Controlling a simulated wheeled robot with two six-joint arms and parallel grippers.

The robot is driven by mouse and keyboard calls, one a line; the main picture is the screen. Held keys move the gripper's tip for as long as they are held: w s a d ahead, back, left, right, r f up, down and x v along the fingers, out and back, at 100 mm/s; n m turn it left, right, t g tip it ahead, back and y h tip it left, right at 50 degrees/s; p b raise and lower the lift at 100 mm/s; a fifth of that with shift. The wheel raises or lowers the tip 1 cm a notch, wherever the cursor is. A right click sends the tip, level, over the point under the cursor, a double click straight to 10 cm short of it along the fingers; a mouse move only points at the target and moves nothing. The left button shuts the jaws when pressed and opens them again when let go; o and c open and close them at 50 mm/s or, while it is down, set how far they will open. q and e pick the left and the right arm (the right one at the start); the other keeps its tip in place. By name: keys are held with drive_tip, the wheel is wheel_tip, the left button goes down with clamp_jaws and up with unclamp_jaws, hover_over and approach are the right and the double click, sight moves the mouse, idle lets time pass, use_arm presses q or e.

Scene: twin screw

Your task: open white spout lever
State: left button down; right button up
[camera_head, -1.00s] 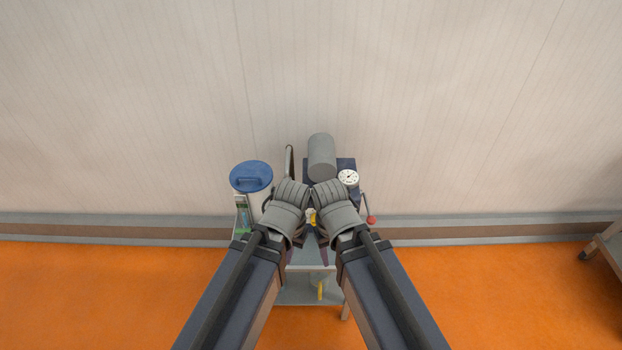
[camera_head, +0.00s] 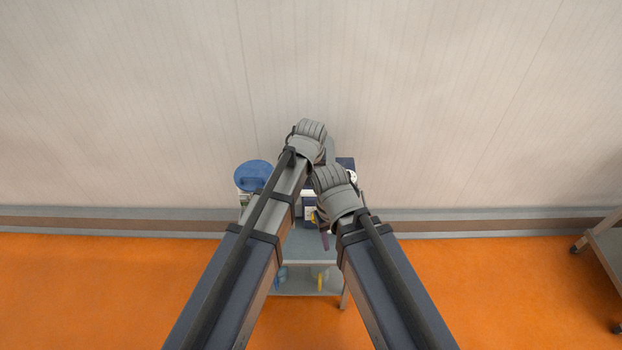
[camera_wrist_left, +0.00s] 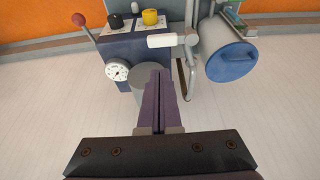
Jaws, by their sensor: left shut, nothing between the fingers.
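In the left wrist view the white spout lever (camera_wrist_left: 163,41) is a short white bar. It lies sideways and joins a grey spout pipe (camera_wrist_left: 191,60) at its right end. My left gripper (camera_wrist_left: 158,73) has its purple fingers shut together and empty. The fingertips appear just below the lever in the picture, with a gap between them; contact is not visible. In the head view my left arm reaches over the machine and hides its own fingers and the lever. My right gripper (camera_head: 325,240) shows a purple finger low in front of the machine; its opening is unclear.
The dark blue machine carries a black knob (camera_wrist_left: 116,21), a yellow knob (camera_wrist_left: 150,17), a round gauge (camera_wrist_left: 117,70) and a red-balled lever (camera_wrist_left: 79,19). A grey cylinder (camera_wrist_left: 145,78) is behind my fingers. A blue-lidded container (camera_wrist_left: 232,62) stands beside the spout pipe.

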sight(303, 195)
use_arm(q)
drive_tip(key=shift+w, duration=0.1)
idle(0.3)
drive_tip(key=b+x, duration=0.9)
drive_tip(key=x, duration=0.1)
drive_tip(key=shift+b, duration=0.3)
